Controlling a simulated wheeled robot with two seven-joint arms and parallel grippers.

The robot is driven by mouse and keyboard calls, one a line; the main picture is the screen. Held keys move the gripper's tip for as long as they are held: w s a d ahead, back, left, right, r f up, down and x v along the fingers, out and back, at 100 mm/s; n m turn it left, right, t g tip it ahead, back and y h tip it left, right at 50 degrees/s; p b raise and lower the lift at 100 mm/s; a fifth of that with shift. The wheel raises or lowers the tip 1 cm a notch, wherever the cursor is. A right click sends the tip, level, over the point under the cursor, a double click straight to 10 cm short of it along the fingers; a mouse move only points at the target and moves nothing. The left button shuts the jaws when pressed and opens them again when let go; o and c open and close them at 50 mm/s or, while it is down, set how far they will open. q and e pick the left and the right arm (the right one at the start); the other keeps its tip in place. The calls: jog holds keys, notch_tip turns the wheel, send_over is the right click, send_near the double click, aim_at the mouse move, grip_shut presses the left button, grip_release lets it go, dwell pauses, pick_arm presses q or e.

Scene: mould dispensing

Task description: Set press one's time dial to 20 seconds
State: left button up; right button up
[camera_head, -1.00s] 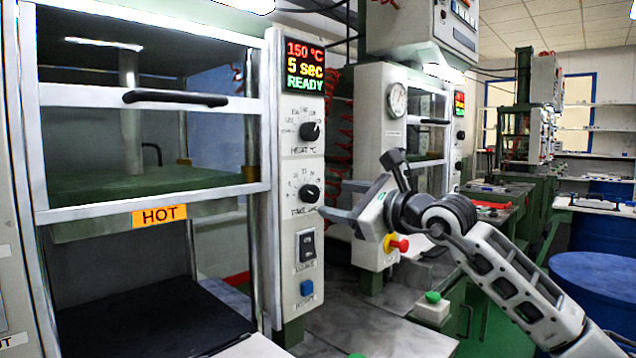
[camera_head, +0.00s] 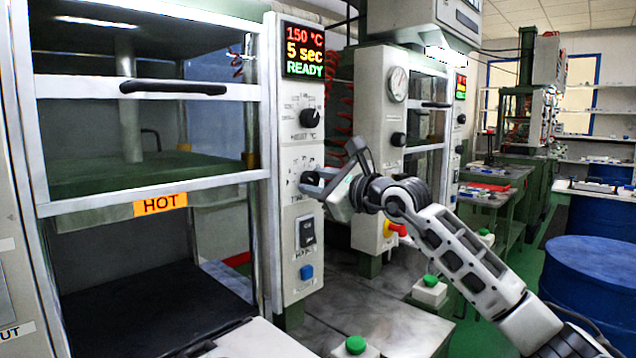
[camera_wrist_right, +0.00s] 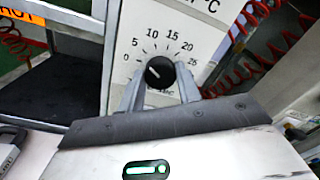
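Press one's time dial (camera_wrist_right: 160,71) is a round black knob with a pale pointer, on a white panel with a scale from 0 to 25. The pointer faces up and left, near the 5 mark. My right gripper (camera_wrist_right: 161,80) is open, with one finger on each side of the knob and only a narrow gap at each side. The display (camera_head: 304,51) reads 150 °C, 5 sec, READY. My left gripper is not in view.
The heat dial (camera_head: 310,118) is just above my right gripper. A black rocker switch (camera_head: 306,232) and a blue button (camera_head: 306,272) are below it. A second press (camera_head: 378,140) with a red knob (camera_head: 397,229) stands close to the right. A hot label (camera_head: 160,205) marks press one.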

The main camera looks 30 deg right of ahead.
jog(key=shift+m, duration=0.4)
jog(key=m, duration=0.2)
jog(key=shift+m, duration=0.3)
jog(key=m+p, duration=0.1)
jog(key=m, duration=0.4)
jog(key=shift+r, duration=0.1)
jog(key=shift+m+p, duration=0.55)
jog(key=shift+m, duration=0.55)
jog(key=shift+m+p, duration=0.65)
jog(key=shift+m, duration=0.25)
jog(key=m+p, duration=0.3)
jog(key=shift+m+g+y+p, duration=0.3)
jog(key=shift+p, duration=0.05)
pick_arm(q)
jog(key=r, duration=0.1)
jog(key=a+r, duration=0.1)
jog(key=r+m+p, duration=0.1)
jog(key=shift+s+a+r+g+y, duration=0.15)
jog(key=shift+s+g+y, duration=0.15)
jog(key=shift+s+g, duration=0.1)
pick_arm(e)
jog(key=shift+m, duration=0.6)
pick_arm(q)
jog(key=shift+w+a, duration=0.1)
